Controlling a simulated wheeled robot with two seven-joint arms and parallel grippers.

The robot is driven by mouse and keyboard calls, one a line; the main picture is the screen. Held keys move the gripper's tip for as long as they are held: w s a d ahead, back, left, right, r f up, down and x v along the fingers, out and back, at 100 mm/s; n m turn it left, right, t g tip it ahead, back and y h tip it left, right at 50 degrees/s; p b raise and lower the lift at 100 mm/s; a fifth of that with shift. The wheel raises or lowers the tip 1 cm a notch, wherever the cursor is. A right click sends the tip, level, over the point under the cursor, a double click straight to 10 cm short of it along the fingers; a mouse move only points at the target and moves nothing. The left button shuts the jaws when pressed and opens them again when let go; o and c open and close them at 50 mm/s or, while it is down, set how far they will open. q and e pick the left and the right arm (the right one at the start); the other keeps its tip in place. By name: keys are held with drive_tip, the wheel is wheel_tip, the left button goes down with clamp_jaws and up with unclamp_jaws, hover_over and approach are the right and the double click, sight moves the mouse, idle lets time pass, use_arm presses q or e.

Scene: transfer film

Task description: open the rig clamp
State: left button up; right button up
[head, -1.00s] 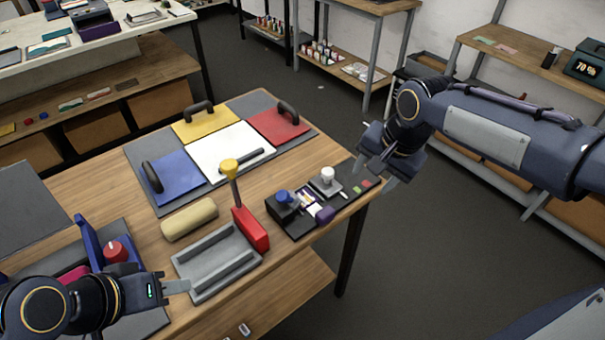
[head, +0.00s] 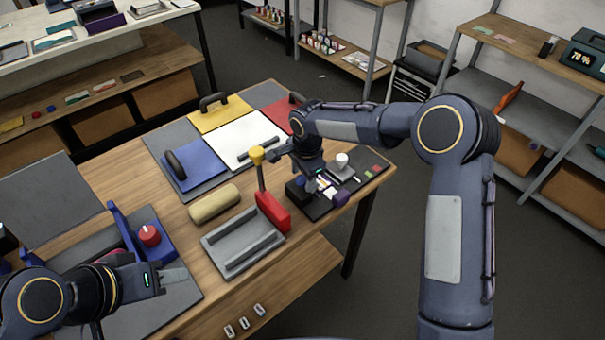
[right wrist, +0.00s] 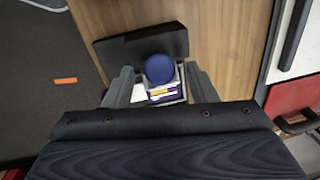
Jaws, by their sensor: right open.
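The rig is a dark base (head: 319,210) at the table's right corner, with a black block carrying a round blue knob (head: 299,182). I take this to be the clamp; whether it is closed is unclear. The right wrist view shows the blue knob (right wrist: 159,69) in front of the black block (right wrist: 142,45), above pale and coloured strips (right wrist: 164,92). My right gripper (right wrist: 158,74) is open, one finger on each side of the knob, with no clear contact. In the head view my right arm partly covers the rig. My left gripper (head: 165,280) is at lower left, away from the rig.
A red block (head: 273,212) with a yellow-topped lever (head: 257,156) stands just left of the rig, beside a grey tray (head: 240,262). A tan roll (head: 214,204) and a blue handled plate (head: 197,165) lie further left. A white knob (head: 342,159) stands right of the blue one.

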sight(298, 189)
drive_tip(key=shift+f, duration=0.55)
drive_tip(key=shift+c, duration=0.3)
drive_tip(key=c, duration=0.9)
drive_tip(key=a+t+h+b, duration=0.1)
drive_tip(key=b, duration=0.3)
drive_tip(key=s+a+f+t+h+b, duration=0.1)
drive_tip(key=b, duration=0.4)
drive_tip(key=shift+s+f+h, duration=0.1)
drive_tip(key=shift+f+h, duration=0.05)
drive_tip(key=shift+h, duration=0.15)
drive_tip(key=shift+s+t+h+b, duration=0.1)
drive_tip(key=shift+t+h+b, duration=0.2)
drive_tip(key=shift+b, duration=0.4)
drive_tip(key=shift+r, duration=0.3)
